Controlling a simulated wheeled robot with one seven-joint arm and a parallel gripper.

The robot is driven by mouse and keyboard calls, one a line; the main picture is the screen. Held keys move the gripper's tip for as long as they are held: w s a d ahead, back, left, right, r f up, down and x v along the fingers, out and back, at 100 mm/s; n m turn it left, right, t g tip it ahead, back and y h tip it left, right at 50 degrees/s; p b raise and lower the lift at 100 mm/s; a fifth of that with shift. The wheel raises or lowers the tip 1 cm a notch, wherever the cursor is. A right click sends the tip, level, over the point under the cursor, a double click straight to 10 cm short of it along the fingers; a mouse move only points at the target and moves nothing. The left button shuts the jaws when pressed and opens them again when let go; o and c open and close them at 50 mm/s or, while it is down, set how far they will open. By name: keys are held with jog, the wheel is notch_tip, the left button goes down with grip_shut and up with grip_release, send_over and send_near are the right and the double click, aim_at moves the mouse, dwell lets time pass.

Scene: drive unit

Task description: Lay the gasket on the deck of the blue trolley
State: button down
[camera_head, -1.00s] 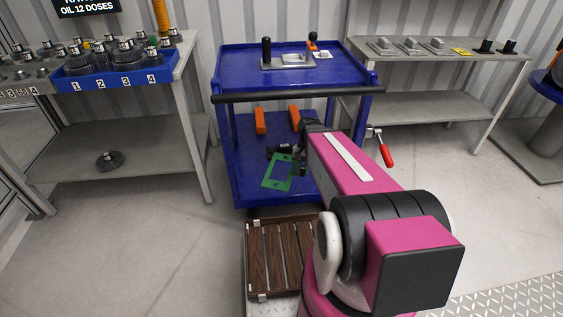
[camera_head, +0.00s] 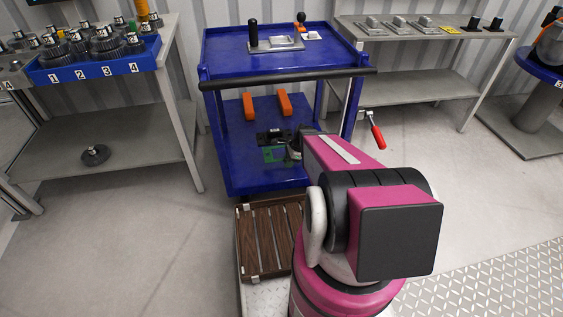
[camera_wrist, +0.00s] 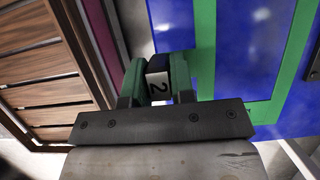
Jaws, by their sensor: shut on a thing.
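The gasket is a flat green rectangular frame (camera_head: 276,155); in the wrist view its broad green side (camera_wrist: 204,45) lies over blue surface. My gripper (camera_wrist: 158,72) is shut on a small block marked 2 at the gasket's edge. In the head view my gripper (camera_head: 278,138) is over the blue trolley's lower deck (camera_head: 245,165), below its upper tray (camera_head: 225,70). The dark gripper hides part of the gasket. I cannot tell whether the gasket touches the deck.
Two orange blocks (camera_head: 249,107) (camera_head: 284,103) stand toward the back of the lower deck. A black push bar (camera_head: 285,78) crosses above the opening. A slatted wooden panel (camera_head: 268,240) lies in front of the trolley. A red-handled clamp (camera_head: 377,136) sticks out at right.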

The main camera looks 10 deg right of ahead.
send_over(279, 168)
jog(key=d, duration=0.2)
notch_tip(279, 168, down, 4)
jog(key=shift+a+f, duration=0.1)
jog(key=shift+f, duration=0.15)
jog(key=shift+s+f, duration=0.1)
jog(key=shift+f, duration=1.9)
jog(key=shift+f, duration=0.15)
jog(key=c, duration=1)
grip_release()
jog(key=shift+o, duration=0.2)
